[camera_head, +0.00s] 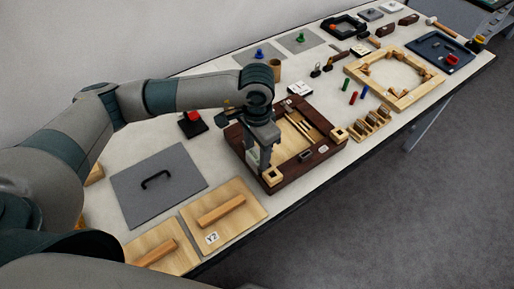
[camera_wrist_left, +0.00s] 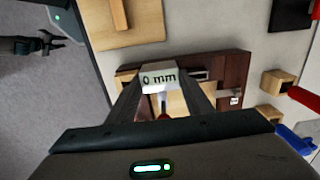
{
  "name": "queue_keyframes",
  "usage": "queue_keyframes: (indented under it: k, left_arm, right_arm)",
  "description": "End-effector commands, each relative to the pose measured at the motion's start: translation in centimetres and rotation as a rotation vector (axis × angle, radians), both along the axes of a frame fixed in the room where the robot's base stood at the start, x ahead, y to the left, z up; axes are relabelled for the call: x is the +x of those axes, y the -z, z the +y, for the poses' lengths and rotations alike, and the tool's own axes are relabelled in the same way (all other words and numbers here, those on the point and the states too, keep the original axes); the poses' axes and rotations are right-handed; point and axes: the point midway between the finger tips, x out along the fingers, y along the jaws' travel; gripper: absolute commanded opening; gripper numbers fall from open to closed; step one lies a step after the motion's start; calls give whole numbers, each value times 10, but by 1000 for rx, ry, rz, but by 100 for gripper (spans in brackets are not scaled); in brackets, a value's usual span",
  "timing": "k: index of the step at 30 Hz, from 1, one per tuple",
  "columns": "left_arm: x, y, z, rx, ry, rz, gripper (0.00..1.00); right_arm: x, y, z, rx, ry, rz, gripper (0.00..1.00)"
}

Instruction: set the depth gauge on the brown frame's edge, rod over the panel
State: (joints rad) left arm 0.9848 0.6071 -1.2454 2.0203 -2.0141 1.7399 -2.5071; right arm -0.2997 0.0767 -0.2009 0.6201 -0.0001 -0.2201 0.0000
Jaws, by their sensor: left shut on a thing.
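My left gripper (camera_head: 259,152) reaches down over the near left part of the brown frame (camera_head: 318,157). It is shut on the depth gauge (camera_wrist_left: 158,78), a pale block reading "0 mm" between the fingertips in the left wrist view. The gauge is mostly hidden in the head view. The light wooden panel (camera_head: 290,142) lies inside the brown frame. In the left wrist view the brown frame (camera_wrist_left: 235,72) is behind the gauge; I cannot tell whether they touch. What looks like my right gripper (camera_wrist_left: 62,38) is small and dark at the upper left there.
Pale wooden blocks with square holes sit at the frame's near corners, one at the left (camera_head: 272,177). Boards with wooden bars (camera_head: 222,210) and a grey plate with a black handle (camera_head: 130,195) lie to the left. A pale wooden frame (camera_head: 437,88) lies farther right.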

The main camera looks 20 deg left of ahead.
Motion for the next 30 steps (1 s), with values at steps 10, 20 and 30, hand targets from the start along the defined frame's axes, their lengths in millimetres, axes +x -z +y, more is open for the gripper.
queue_keyframes:
  k: [10,20,30]
  left_arm:
    - [0,3,0,-1,1,-1,18]
    - [0,3,0,-1,1,-1,65]
    - [0,1,0,-1,0,-1,65]
  right_arm:
    - [0,4,-4,-4,-1,0,31]
    - [0,6,-6,-5,-1,1,31]
    - [0,3,-5,-5,-1,0,31]
